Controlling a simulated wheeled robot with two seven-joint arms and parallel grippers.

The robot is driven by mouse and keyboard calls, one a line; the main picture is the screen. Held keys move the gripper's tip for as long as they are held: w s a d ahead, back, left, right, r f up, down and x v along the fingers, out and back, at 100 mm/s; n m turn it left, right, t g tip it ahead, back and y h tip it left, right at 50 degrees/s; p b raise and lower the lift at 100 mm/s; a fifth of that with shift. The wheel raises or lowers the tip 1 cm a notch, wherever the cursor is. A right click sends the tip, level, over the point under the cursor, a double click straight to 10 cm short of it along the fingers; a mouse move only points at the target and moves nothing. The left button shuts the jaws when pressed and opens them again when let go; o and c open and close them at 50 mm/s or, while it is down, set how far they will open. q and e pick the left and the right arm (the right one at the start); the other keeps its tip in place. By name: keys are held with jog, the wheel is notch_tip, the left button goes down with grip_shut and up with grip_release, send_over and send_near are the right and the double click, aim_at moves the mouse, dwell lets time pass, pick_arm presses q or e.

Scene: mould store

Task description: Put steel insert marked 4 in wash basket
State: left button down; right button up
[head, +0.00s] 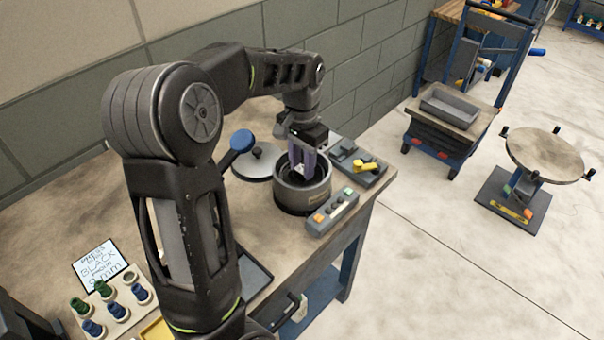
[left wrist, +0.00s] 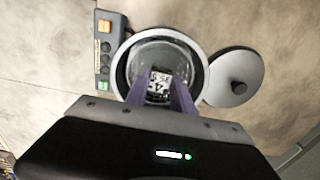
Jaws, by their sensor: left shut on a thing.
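My left gripper (head: 303,168) points down into the open mouth of a round grey vessel (head: 303,196) on the bench. In the left wrist view its purple fingers (left wrist: 165,98) are shut on a small pale block with dark marks, the steel insert (left wrist: 160,80). I cannot read its mark for certain. The insert is over or inside the round vessel (left wrist: 121,72); its height above the bottom is unclear. I cannot tell a separate wash basket from the vessel's inside. My right gripper is not in view.
A round lid (head: 248,170) with a black knob lies left of the vessel. A control box (head: 332,212) with coloured buttons stands at its right front. A dark block with a yellow handle (head: 366,166) is behind. A rack of coloured pegs (head: 112,308) stands at the lower left.

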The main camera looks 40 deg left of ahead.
aim_at(302, 168)
pick_arm(q)
jog(key=shift+f, duration=1.7)
jog(key=shift+f, duration=0.1)
jog(key=shift+f, duration=0.15)
jog(key=c, duration=1.1)
grip_release()
notch_tip(302, 168, up, 12)
jog(key=shift+r+b, duration=0.25)
jog(key=shift+b, duration=0.25)
